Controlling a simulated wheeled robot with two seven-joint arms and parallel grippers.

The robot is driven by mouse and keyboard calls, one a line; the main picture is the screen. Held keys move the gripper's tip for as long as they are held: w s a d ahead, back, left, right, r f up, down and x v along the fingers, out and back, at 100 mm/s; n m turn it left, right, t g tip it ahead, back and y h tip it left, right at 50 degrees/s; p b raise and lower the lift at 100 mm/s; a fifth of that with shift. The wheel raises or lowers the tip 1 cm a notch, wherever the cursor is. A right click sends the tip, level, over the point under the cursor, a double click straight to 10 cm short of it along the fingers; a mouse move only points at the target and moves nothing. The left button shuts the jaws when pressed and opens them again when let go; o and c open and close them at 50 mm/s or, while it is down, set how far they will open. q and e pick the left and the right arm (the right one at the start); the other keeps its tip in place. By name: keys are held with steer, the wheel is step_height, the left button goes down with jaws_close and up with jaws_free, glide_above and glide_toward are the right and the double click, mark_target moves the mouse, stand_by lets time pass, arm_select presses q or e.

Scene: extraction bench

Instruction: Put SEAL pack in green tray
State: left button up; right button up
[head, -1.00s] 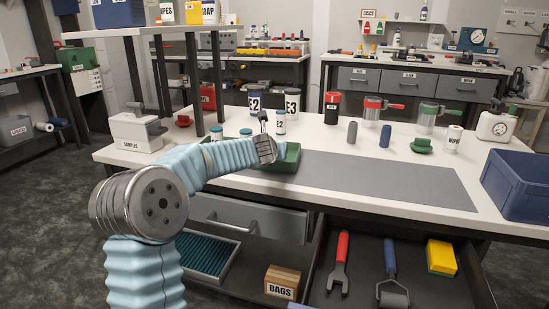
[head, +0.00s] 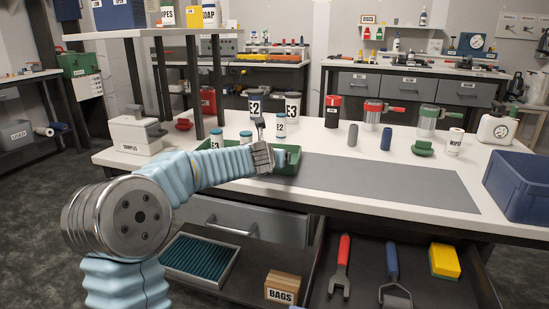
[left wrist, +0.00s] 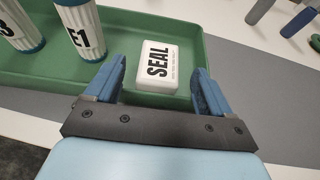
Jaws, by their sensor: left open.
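The SEAL pack (left wrist: 157,66) is a small white box with black lettering. In the left wrist view it sits inside the green tray (left wrist: 40,82), close to the near wall, with its label up. My left gripper (left wrist: 159,72) is open, its two blue fingers on either side of the pack with a visible gap at each side. In the head view the left gripper (head: 281,160) is at the green tray (head: 290,170), and my arm hides much of the tray and the pack. My right gripper is in neither view.
A white bottle marked E1 (left wrist: 82,28) stands in the tray left of the pack, with another bottle beside it. The E2 bottle (head: 280,127) stands behind the tray. The grey mat (head: 370,183) to the right is clear. An open drawer with tools lies below.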

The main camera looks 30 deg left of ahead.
arm_select(q)
steer(key=v, duration=0.8)
steer(key=shift+s+d, duration=0.1)
steer(key=shift+s, duration=0.15)
stand_by(0.9)
